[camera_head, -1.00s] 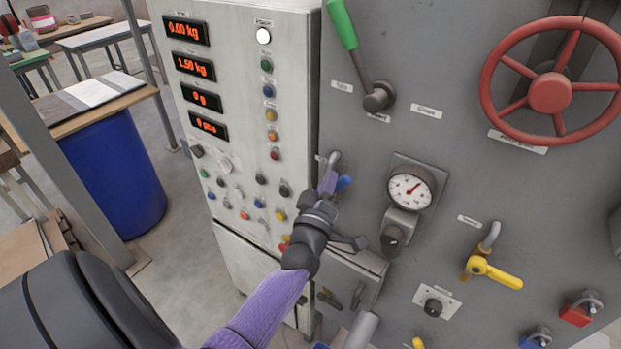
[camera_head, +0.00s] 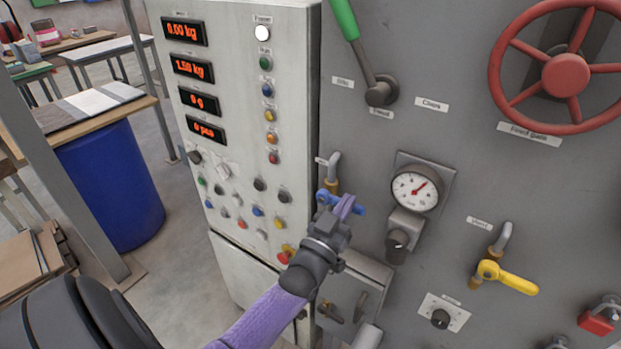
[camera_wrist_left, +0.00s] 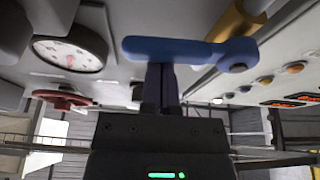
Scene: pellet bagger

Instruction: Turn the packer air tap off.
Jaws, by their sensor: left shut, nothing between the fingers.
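A tap with a blue lever handle (camera_head: 358,209) sits on a brass-coloured body below a grey bent pipe, at the left edge of the grey panel. The small label beside it is too small to read. My left gripper (camera_head: 346,205) is shut and empty, its fingertips at the handle and hiding its middle. In the left wrist view the blue handle (camera_wrist_left: 190,51) lies across the view, its pivot at the right. The shut fingers (camera_wrist_left: 160,72) end at the handle's edge, left of its middle; whether they touch it I cannot tell. My right gripper is out of view.
A pressure gauge (camera_head: 415,190) with a black knob (camera_head: 397,243) is close right of the tap. A yellow-handled tap (camera_head: 511,279) is farther right. The white button cabinet (camera_head: 235,150) stands left. A green-handled lever (camera_head: 346,22) and red handwheel (camera_head: 566,75) are above.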

